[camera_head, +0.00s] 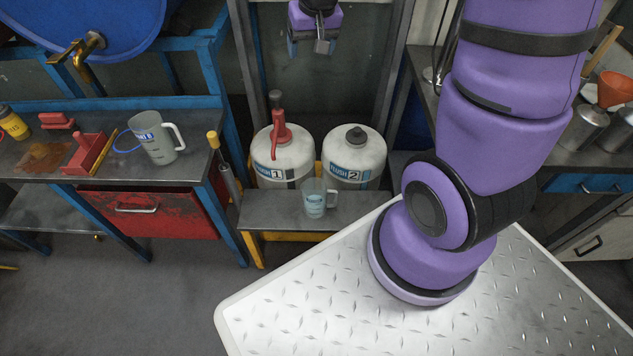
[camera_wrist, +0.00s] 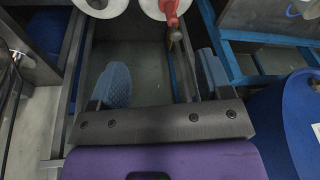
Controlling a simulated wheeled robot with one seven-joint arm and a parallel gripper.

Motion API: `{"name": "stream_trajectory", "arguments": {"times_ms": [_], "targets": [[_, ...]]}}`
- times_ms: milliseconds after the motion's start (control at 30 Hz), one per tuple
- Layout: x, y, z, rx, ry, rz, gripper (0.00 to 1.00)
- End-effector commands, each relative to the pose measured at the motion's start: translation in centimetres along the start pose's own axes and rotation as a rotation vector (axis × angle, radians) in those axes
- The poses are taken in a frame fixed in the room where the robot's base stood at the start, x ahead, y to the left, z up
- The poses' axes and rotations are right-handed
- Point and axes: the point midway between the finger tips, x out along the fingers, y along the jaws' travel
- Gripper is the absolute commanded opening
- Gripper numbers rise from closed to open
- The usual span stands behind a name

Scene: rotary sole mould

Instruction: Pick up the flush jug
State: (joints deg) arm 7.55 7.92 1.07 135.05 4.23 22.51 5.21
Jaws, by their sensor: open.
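A small translucent grey jug (camera_head: 314,199) with a blue marking stands upright on the low shelf (camera_head: 270,217) in front of two white canisters, its handle to the right. A larger grey jug (camera_head: 155,138) with a blue label stands on the left bench. My gripper (camera_head: 312,47) hangs at the top middle of the head view, well apart from both jugs. In the wrist view its two blue fingers (camera_wrist: 161,78) are spread with nothing between them.
Canister 1 (camera_head: 284,155) has a red pump (camera_head: 280,133) standing up; canister 2 (camera_head: 355,158) has a black cap. A yellow-topped tool (camera_head: 222,160) stands left of the shelf. A blue drum (camera_head: 85,22) with a brass tap is at upper left.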

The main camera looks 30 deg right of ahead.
Motion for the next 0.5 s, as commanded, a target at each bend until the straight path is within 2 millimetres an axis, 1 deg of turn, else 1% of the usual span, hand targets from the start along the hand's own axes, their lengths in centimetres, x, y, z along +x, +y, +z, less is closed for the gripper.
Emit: {"name": "stream_trajectory", "arguments": {"times_ms": [33, 167, 200, 267, 300, 367, 500], "targets": [[2.1, 0.3, -0.3, 0.017, -0.02, 0.004, 0.72], [6.9, 1.2, -0.9, 0.057, -0.046, 0.012, 0.72], [8.4, 1.5, -0.9, 0.069, -0.054, 0.015, 0.72], [10.7, 1.9, -0.9, 0.087, -0.067, 0.02, 0.72], [12.2, 2.2, -0.9, 0.099, -0.075, 0.022, 0.72], [14.6, 2.7, -0.7, 0.119, -0.087, 0.027, 0.72], [20.0, 4.0, 0.3, 0.164, -0.114, 0.039, 0.72]]}}
